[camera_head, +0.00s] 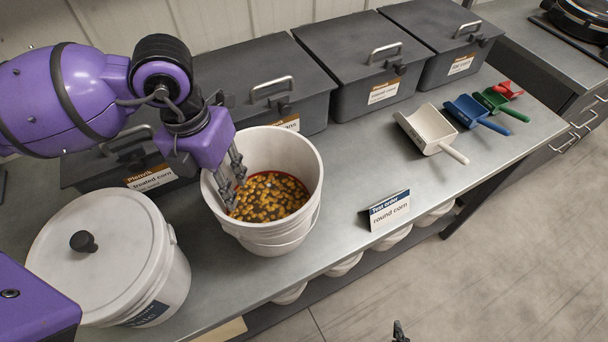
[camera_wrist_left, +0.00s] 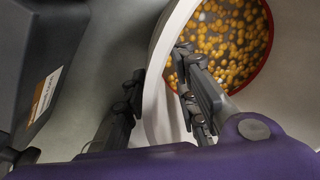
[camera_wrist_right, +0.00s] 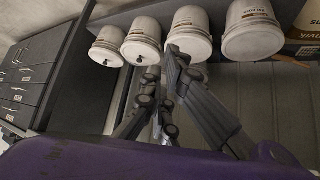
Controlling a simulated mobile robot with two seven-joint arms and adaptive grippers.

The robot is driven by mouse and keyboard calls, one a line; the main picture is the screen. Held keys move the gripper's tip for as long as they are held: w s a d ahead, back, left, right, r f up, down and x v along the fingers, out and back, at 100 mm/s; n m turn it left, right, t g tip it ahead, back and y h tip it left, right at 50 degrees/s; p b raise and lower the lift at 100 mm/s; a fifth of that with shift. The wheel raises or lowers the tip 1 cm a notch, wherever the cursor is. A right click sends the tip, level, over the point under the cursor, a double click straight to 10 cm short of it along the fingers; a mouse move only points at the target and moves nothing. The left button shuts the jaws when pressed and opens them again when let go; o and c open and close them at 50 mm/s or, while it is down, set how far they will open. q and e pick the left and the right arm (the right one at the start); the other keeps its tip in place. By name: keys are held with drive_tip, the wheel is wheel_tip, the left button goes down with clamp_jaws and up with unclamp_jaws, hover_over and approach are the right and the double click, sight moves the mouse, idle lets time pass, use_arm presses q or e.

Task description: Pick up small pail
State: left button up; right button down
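A white open pail (camera_head: 275,238) stands on the metal counter, partly filled with yellow and dark corn kernels (camera_head: 266,196). My left gripper (camera_head: 234,180) is at the pail's left rim, pointing down. In the left wrist view its fingers (camera_wrist_left: 161,66) are apart, one outside the pail (camera_wrist_left: 158,112) and one inside over the kernels. The rim lies between them, with a gap still visible. My right gripper (camera_wrist_right: 161,72) is low in front of the counter; its fingertips are close together with nothing between them. Only its tip shows in the head view (camera_head: 400,334).
A lidded white bucket (camera_head: 100,240) stands left of the pail. Dark lidded bins (camera_head: 355,60) line the back. A sign (camera_head: 389,211) stands to the right, with several scoops (camera_head: 428,127) beyond. More white pails (camera_wrist_right: 252,28) sit on a lower shelf.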

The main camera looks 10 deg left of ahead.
drive_tip(key=shift+s+f, duration=0.1)
drive_tip(key=shift+s, duration=0.05)
use_arm(q)
drive_tip(key=c, duration=0.6)
clamp_jaws()
use_arm(e)
drive_tip(key=shift+s+d+f, duration=0.1)
drive_tip(key=shift+s+f, duration=0.15)
drive_tip(key=shift+s, duration=0.35)
drive_tip(key=shift+w+r, duration=0.1)
drive_tip(key=shift+w, duration=0.05)
